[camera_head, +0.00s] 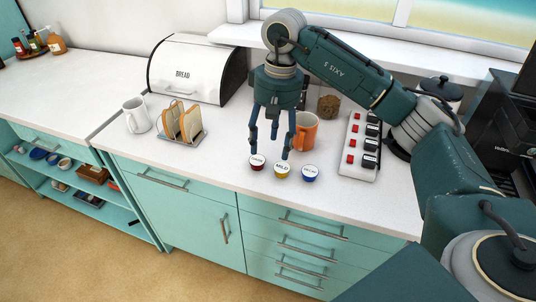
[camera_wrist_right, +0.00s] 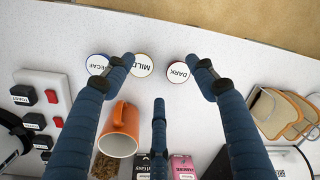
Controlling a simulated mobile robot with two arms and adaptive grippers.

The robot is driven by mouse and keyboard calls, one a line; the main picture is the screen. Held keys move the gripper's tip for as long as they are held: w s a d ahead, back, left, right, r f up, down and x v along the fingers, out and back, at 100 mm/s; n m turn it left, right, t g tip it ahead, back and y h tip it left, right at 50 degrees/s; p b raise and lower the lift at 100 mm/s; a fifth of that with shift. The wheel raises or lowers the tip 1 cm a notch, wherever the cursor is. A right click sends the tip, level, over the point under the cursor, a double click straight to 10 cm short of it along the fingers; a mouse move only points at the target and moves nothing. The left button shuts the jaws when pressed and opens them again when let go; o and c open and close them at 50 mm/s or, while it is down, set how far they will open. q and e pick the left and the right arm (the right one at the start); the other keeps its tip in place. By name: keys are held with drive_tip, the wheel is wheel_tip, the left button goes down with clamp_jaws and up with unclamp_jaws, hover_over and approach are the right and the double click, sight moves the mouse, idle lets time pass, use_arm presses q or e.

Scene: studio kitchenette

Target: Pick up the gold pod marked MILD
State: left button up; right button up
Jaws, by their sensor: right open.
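The gold pod marked MILD (camera_head: 282,172) stands near the counter's front edge, between a dark red pod (camera_head: 257,163) and a blue pod (camera_head: 309,173). My right gripper (camera_head: 268,152) points down above the pods, open and empty, its fingers spread behind and over the MILD and red pods. In the right wrist view the MILD pod (camera_wrist_right: 144,66) lies between the fingers, close to one fingertip that covers part of its edge. The pod marked DARK (camera_wrist_right: 177,72) sits by the other fingertip, and the DECAF pod (camera_wrist_right: 96,63) is outside the fingers. My left gripper is not in view.
An orange mug (camera_head: 306,133) stands just behind the pods. A white switch panel (camera_head: 357,160) with red buttons is to the right. A toast rack (camera_head: 186,135), a white mug (camera_head: 136,116) and a bread bin (camera_head: 194,72) are to the left. The counter left of the pods is clear.

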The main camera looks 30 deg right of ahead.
sight(282, 167)
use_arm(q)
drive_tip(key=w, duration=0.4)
use_arm(e)
drive_tip(key=shift+h, duration=0.5)
drive_tip(key=d+f, duration=0.1)
drive_tip(key=d+f+p, duration=0.1)
drive_tip(key=d+f, duration=0.1)
drive_tip(key=shift+s+f, duration=0.3)
drive_tip(key=shift+s, duration=0.1)
drive_tip(key=shift+w+f, duration=0.1)
drive_tip(key=shift+f, duration=0.2)
wheel_tip(282, 167, down, 4)
drive_tip(key=shift+f+p, duration=0.15)
drive_tip(key=shift+p, duration=1.05)
drive_tip(key=shift+f, duration=0.4)
drive_tip(key=shift+c, duration=0.7)
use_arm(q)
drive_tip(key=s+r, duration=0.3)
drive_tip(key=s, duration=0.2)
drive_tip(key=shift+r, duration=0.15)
use_arm(e)
drive_tip(key=c, duration=0.7)
